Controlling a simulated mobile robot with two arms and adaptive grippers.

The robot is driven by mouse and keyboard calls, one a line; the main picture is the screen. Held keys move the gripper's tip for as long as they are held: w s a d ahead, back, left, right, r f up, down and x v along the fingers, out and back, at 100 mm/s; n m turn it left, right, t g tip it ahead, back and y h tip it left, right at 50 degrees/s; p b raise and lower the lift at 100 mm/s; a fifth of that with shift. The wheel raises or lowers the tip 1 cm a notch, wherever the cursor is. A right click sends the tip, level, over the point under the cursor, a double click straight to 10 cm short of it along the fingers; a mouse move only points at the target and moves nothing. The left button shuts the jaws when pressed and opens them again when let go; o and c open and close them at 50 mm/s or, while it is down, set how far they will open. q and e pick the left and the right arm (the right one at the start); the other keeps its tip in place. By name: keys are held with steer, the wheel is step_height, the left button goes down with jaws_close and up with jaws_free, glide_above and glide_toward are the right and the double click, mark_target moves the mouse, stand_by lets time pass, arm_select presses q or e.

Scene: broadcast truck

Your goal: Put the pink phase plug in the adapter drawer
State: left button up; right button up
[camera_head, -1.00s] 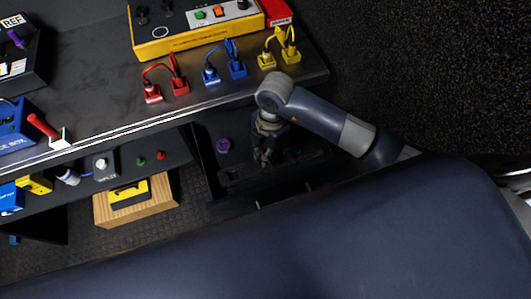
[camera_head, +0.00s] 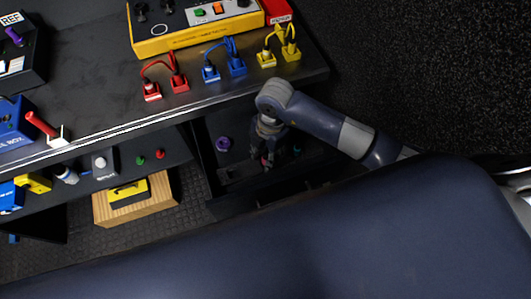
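An open dark drawer (camera_head: 208,165) shows under the table's front edge. A purple round piece (camera_head: 223,144) lies in its left part. My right gripper (camera_head: 270,162) points down into or just over the drawer, right of the purple piece. A tiny reddish-pink spot shows at its fingertips; I cannot tell whether this is the pink phase plug. The dark fingers blend with the drawer, so their opening is unclear. No pink plug can be made out clearly elsewhere. My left gripper is not in view.
The tabletop (camera_head: 100,90) above holds red plugs (camera_head: 165,82), blue plugs (camera_head: 225,65), yellow plugs (camera_head: 280,50) and a yellow-edged panel (camera_head: 190,40). Left of the drawer are a lower shelf with small items and a wooden box (camera_head: 135,205). My body hides the foreground.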

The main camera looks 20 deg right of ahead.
step_height(320, 180, up, 13)
steer(key=d, duration=0.1)
steer(key=shift+w+d+p, duration=0.15)
steer(key=shift+w+p, duration=0.2)
steer(key=shift+p, duration=0.05)
stand_by(0.3)
